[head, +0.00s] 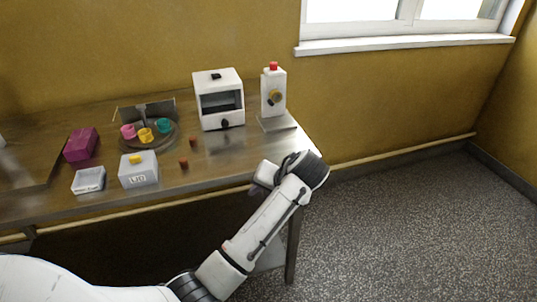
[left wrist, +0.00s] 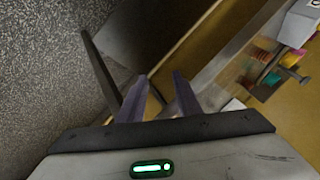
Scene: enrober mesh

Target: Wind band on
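A white upright unit (head: 272,92) with a red button (head: 273,66) on top and a round gold-brown knob (head: 275,97) on its front stands at the table's back right. I cannot make out a band on it. My left gripper (head: 264,178) is at the table's front right edge, in front of and below the unit. In the left wrist view its two fingers (left wrist: 160,76) stand apart with nothing between them. My right gripper is out of view.
A white box-shaped machine (head: 218,100) stands left of the unit. A lidded grey box (head: 139,170), a small white tray (head: 89,180), a magenta block (head: 81,145) and small brown pieces (head: 183,163) lie on the table (head: 225,160). The floor (head: 430,220) to the right is clear.

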